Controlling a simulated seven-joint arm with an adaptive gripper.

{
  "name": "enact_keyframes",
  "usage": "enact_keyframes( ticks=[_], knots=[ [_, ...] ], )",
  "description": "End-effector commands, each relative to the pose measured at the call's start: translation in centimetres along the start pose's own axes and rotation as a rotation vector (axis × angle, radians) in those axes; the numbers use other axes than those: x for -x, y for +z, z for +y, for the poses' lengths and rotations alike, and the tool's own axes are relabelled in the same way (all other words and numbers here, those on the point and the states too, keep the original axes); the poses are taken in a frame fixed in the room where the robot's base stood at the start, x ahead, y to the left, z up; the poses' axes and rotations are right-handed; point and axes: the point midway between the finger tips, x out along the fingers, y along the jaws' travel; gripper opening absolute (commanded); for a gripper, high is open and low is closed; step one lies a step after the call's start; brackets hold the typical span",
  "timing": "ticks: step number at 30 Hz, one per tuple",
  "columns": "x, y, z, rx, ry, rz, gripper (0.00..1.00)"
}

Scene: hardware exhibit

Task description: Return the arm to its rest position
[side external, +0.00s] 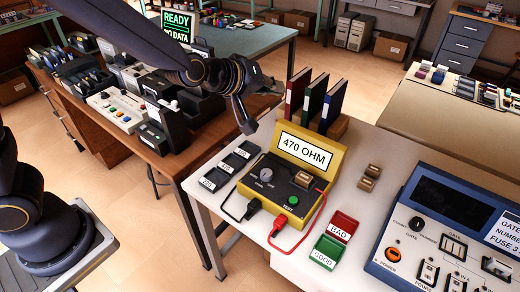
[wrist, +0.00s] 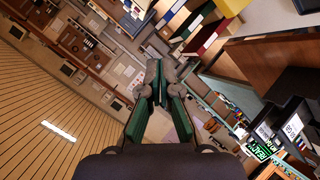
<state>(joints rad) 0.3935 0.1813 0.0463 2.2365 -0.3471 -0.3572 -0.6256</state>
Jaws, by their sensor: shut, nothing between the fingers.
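My gripper (side external: 274,87) is in the air above the gap between the brown wooden desk and the white table. It points to the right in the side external view, and its fingers are closed with nothing between them. The wrist view shows the closed fingers (wrist: 157,84) from behind, with no object held. My arm reaches in from the upper left. The yellow tester (side external: 312,152) reading "470 OHM" stands on the white table, below and right of my gripper and apart from it.
Three upright binders (side external: 314,100) stand close right of my gripper. The wooden desk (side external: 205,143) is crowded with equipment.

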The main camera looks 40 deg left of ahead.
Motion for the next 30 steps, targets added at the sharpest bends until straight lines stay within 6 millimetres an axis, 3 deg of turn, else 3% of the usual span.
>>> enact_keyframes(
  ticks=[1, 3, 6, 11, 15, 21, 30],
  knots=[
    [2.7, -2.9, 0.4, -0.007, 0.012, 0.027, 0.00],
    [6.4, -5.5, 0.2, -0.045, 0.007, 0.038, 0.00],
    [11.7, -7.7, -0.9, -0.129, -0.021, 0.039, 0.00],
    [19.6, -7.5, -4.6, -0.320, -0.127, -0.017, 0.00],
    [24.4, -4.3, -9.1, -0.504, -0.258, -0.157, 0.00],
    [26.9, 0.0, -13.5, -0.664, -0.376, -0.413, 0.00],
    [27.4, 0.6, -14.0, -0.704, -0.385, -0.468, 0.00]
  ],
)
